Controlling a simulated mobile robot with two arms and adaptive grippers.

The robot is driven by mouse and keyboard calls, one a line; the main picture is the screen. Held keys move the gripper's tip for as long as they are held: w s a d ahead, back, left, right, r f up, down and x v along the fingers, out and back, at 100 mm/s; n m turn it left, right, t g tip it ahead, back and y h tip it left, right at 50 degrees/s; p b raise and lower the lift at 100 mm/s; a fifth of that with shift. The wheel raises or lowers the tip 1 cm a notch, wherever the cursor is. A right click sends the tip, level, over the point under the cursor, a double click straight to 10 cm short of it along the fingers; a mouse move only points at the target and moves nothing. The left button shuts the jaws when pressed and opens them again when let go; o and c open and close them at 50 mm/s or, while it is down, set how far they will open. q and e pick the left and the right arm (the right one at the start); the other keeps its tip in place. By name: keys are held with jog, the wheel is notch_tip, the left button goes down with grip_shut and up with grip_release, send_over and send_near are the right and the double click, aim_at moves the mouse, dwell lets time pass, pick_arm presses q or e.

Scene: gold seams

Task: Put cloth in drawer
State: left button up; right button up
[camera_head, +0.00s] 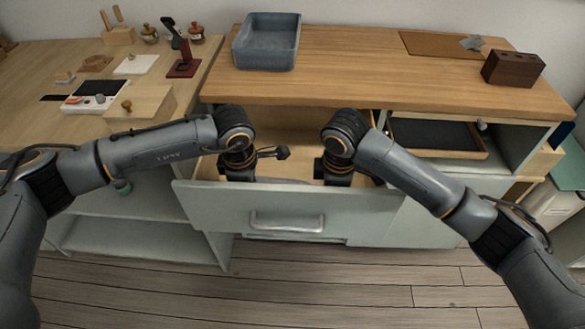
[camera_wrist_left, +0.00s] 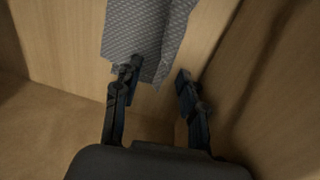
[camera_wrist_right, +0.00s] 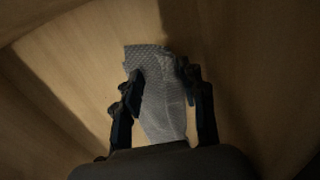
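The drawer (camera_head: 360,208) is pulled out, with a pale grey front, a metal handle and a wooden inside. Both my arms reach down into it, and their gripper fingers are hidden in the head view. A grey patterned cloth (camera_wrist_left: 150,22) shows in the left wrist view against the wood. My left gripper (camera_wrist_left: 155,77) is open; its left finger overlaps the cloth's lower end, and its right finger is clear of it. In the right wrist view the cloth (camera_wrist_right: 162,105) lies between the spread fingers of my right gripper (camera_wrist_right: 164,75). I cannot tell whether they touch it.
A grey-blue bin (camera_head: 266,55), a brown board (camera_head: 425,43) with a small grey piece (camera_head: 472,43) and a dark brown block (camera_head: 513,68) stand on the wooden top. An open compartment with a dark tray (camera_head: 435,137) is at right. Several small items crowd the left table.

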aim_at(240, 190)
pick_arm(q)
jog(key=shift+s+r, duration=0.1)
jog(key=shift+r, duration=0.3)
pick_arm(e)
jog(key=shift+s+r, duration=0.1)
jog(key=shift+r, duration=0.3)
pick_arm(q)
jog(key=s+r, duration=0.1)
jog(key=r, duration=0.1)
jog(key=s+r, duration=0.2)
jog(key=r, duration=0.1)
jog(key=s+r, duration=0.2)
jog(key=shift+r, duration=0.3)
pick_arm(e)
jog(key=s+r, duration=0.1)
jog(key=r, duration=0.1)
jog(key=s+r, duration=0.2)
jog(key=r, duration=0.1)
jog(key=s+r, duration=0.2)
jog(key=shift+r, duration=0.3)
pick_arm(q)
jog(key=shift+s+r, duration=0.15)
jog(key=shift+s, duration=0.1)
pick_arm(e)
jog(key=shift+s+r, duration=0.15)
jog(key=shift+s, duration=0.05)
